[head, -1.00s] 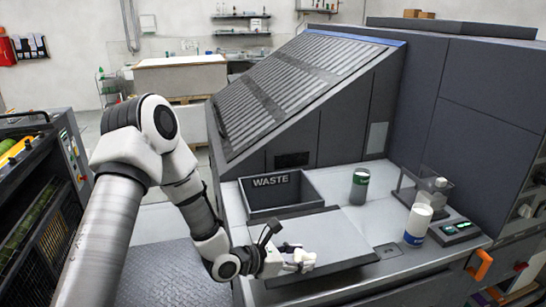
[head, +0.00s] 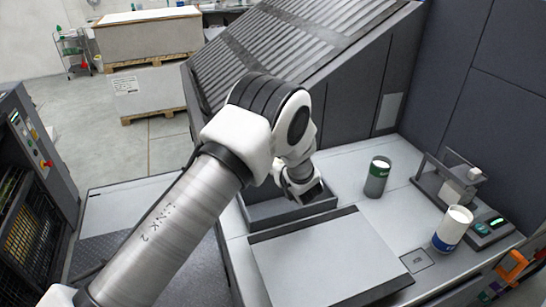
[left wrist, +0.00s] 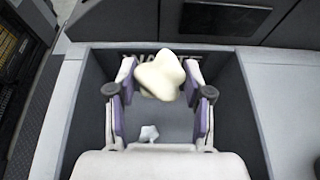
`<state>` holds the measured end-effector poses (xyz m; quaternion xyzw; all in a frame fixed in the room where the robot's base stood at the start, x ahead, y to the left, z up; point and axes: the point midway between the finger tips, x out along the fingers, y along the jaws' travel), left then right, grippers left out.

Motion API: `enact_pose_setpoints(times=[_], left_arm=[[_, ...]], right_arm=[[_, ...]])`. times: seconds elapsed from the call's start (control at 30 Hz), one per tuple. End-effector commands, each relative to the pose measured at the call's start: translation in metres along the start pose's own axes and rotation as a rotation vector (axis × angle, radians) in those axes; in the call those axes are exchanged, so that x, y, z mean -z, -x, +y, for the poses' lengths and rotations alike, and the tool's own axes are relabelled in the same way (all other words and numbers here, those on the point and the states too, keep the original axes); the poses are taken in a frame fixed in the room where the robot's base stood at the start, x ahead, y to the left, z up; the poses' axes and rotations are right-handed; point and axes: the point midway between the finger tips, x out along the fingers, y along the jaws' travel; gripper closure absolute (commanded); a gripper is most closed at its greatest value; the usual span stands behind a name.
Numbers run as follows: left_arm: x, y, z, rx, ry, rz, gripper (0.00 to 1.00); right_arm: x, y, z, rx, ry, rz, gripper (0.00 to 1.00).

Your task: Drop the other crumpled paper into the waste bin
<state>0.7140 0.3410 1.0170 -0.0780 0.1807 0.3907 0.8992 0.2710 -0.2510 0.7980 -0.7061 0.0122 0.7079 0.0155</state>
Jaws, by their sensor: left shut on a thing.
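My left gripper (left wrist: 160,85) is shut on a cream-white crumpled paper (left wrist: 160,73), seen in the left wrist view. The gripper and paper are above the open waste bin (left wrist: 88,105), a dark grey box whose WASTE lettering is partly covered by the paper. A second, small white crumpled paper (left wrist: 149,133) lies on the bin's floor. In the head view the bin (head: 300,208) is partly hidden by my left arm, and the held paper is hidden there. My right gripper is not in view.
A flat grey panel (head: 325,260) lies in front of the bin. A sloped ribbed machine cover (head: 290,45) rises behind.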

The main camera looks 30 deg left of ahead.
Motion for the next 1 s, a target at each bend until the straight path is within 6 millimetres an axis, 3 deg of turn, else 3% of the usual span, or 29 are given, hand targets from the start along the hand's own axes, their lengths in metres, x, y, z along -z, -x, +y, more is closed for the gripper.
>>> enact_pose_setpoints(times=[0.33,0.7,0.73,0.8,1.0], left_arm=[[0.044,-0.018,0.001,0.0,-0.001,0.0,0.64],[0.051,-0.021,0.001,0.001,0.0,0.0,0.64],[0.051,-0.021,0.001,0.001,0.0,0.0,0.39],[0.05,-0.021,0.001,0.001,0.0,0.0,0.2],[0.05,-0.021,0.001,0.001,0.0,0.0,0.2]], right_arm=[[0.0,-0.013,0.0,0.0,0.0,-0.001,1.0],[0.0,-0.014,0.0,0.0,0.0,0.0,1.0],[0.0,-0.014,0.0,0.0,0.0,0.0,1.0],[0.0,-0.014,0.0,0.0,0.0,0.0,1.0],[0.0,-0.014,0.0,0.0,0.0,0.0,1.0]])
